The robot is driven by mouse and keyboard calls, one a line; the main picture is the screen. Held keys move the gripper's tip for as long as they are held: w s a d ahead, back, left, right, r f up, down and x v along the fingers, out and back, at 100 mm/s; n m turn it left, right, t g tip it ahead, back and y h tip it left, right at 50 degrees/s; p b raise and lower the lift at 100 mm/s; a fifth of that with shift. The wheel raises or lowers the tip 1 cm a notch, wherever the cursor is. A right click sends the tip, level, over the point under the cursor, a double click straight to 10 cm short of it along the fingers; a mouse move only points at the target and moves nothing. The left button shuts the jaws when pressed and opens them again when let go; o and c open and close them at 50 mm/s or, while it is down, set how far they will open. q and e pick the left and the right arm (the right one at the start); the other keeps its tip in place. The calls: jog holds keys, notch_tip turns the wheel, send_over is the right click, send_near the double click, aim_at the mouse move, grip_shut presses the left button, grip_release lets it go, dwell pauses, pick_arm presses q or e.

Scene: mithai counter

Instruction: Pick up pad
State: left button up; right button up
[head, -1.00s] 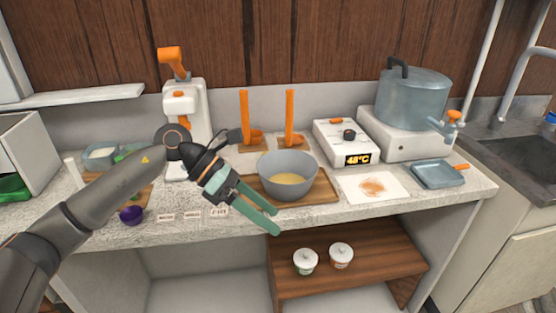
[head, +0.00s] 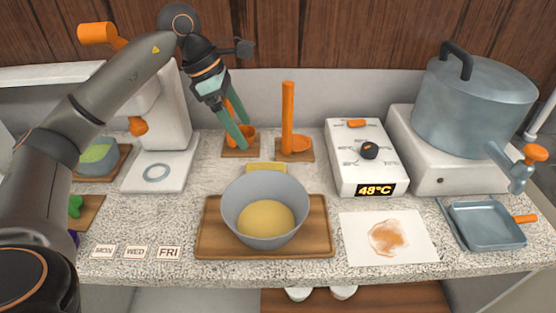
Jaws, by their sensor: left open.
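A small yellow block (head: 266,168), which looks like the pad, lies just behind the grey bowl (head: 236,205); the bowl hides its front part. The bowl holds something pale yellow and stands on a wooden tray (head: 212,240). My left gripper (head: 245,139) has green fingers pointing down and to the right. It is open and empty, behind and left of the yellow block, in front of the left orange-handled tool (head: 233,103). I cannot tell its exact height. My right gripper is out of view.
A second orange tool (head: 288,118) stands right of my gripper. A white device reading 48°C (head: 345,178), a stained white sheet (head: 418,222), a blue-grey pan (head: 485,228) and a large pot (head: 475,105) are on the right. A white machine (head: 168,165) stands on the left.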

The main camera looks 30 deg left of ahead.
pick_arm(q)
send_over(263, 169)
jog(key=s+a, duration=0.1)
notch_tip(263, 169, down, 6)
jog(key=shift+a+f, duration=0.1)
jog(key=shift+f, duration=0.15)
jog(key=shift+a+x, duration=0.2)
jog(key=shift+x, duration=2.45)
jog(key=shift+s+f, duration=0.1)
jog(key=shift+s, duration=0.05)
jog(key=shift+f, duration=0.25)
jog(key=c, duration=1)
notch_tip(263, 169, up, 11)
jog(key=shift+f, duration=0.2)
